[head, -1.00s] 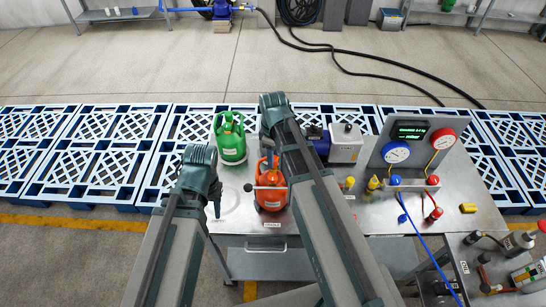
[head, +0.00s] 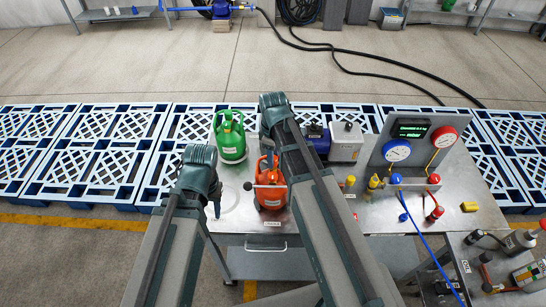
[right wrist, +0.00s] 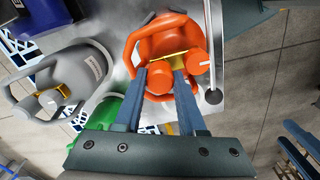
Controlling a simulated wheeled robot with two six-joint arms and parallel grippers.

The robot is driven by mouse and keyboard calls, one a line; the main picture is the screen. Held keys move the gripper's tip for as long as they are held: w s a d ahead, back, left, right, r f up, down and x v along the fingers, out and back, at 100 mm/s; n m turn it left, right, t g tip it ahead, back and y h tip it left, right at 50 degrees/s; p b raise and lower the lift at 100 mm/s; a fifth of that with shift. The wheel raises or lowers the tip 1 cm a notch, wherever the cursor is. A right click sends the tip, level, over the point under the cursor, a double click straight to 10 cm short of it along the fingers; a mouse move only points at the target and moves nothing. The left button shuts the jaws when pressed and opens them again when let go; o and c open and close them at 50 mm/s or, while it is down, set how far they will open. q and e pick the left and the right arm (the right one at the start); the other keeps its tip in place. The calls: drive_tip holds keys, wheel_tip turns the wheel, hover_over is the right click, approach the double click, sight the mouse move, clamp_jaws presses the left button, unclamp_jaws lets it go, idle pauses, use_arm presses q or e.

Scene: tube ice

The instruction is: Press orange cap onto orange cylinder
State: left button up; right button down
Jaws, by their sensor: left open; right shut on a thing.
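The orange cylinder (head: 271,190) stands upright on the metal bench, left of my right arm in the head view. It also shows from above in the right wrist view (right wrist: 158,28). My right gripper (right wrist: 163,72) has its blue fingers over the cylinder's top, shut on an orange piece that seems to be the orange cap (right wrist: 160,79). I cannot tell whether the cap touches the valve. A round orange knob (right wrist: 196,62) shows beside the fingers. My left gripper (head: 217,209) is open and empty, left of the orange cylinder.
A green cylinder (head: 231,145) stands behind the orange one. A grey cylinder (right wrist: 88,65) is nearby in the right wrist view. A white boxy unit (head: 346,142) and a gauge panel (head: 412,140) stand to the right. Blue pallets (head: 100,165) lie beyond the bench.

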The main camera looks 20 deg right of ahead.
drive_tip(key=shift+f+b, duration=0.4)
drive_tip(key=shift+f, duration=0.1)
idle(0.4)
drive_tip(key=shift+c, duration=2.1)
unclamp_jaws()
wheel_tip(320, 180, up, 12)
drive_tip(key=p, duration=1.2)
drive_tip(key=shift+w, duration=0.1)
